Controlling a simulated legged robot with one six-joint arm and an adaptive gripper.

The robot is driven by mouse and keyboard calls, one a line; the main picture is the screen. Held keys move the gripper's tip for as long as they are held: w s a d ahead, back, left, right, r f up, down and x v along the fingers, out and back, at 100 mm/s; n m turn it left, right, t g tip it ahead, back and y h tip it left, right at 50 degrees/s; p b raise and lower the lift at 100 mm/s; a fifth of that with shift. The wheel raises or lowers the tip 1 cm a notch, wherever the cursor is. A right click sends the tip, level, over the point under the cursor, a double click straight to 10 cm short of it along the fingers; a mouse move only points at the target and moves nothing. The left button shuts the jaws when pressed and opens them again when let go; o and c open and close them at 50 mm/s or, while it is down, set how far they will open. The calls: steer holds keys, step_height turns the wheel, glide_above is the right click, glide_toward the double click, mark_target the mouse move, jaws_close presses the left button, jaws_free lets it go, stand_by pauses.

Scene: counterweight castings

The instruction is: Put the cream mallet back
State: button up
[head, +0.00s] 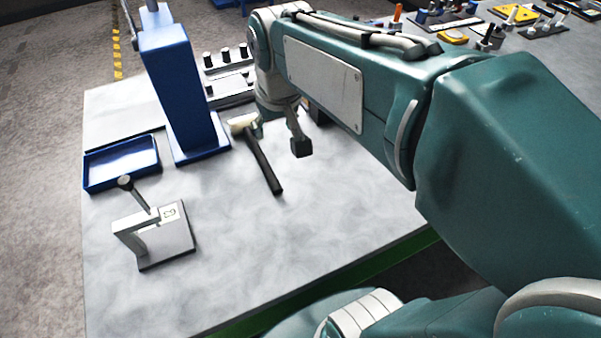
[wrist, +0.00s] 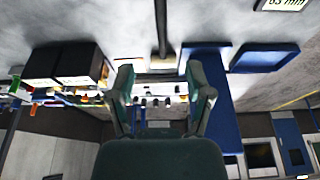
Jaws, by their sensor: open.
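The cream mallet (head: 264,163) lies on the grey bench top, its cream head toward the blue column and its dark handle pointing to the front. My gripper (head: 280,138) is open and low over the bench, right beside the mallet's head in the head view. In the wrist view my gripper (wrist: 160,78) has its two fingers spread, with the mallet's pale head (wrist: 162,63) showing between and beyond the tips. The dark handle (wrist: 162,28) runs away to the top of that picture. I cannot tell whether a finger touches the mallet.
A tall blue column (head: 180,80) stands just left of the mallet. A blue tray (head: 121,163) and a grey block with a black-knobbed lever (head: 165,238) lie farther left. A rack with several black knobs (head: 231,82) is behind. The bench front is clear.

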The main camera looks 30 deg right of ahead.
steer(key=s+f+t, duration=0.2)
steer(key=s, duration=0.9)
steer(key=shift+f, duration=0.4)
stand_by(0.3)
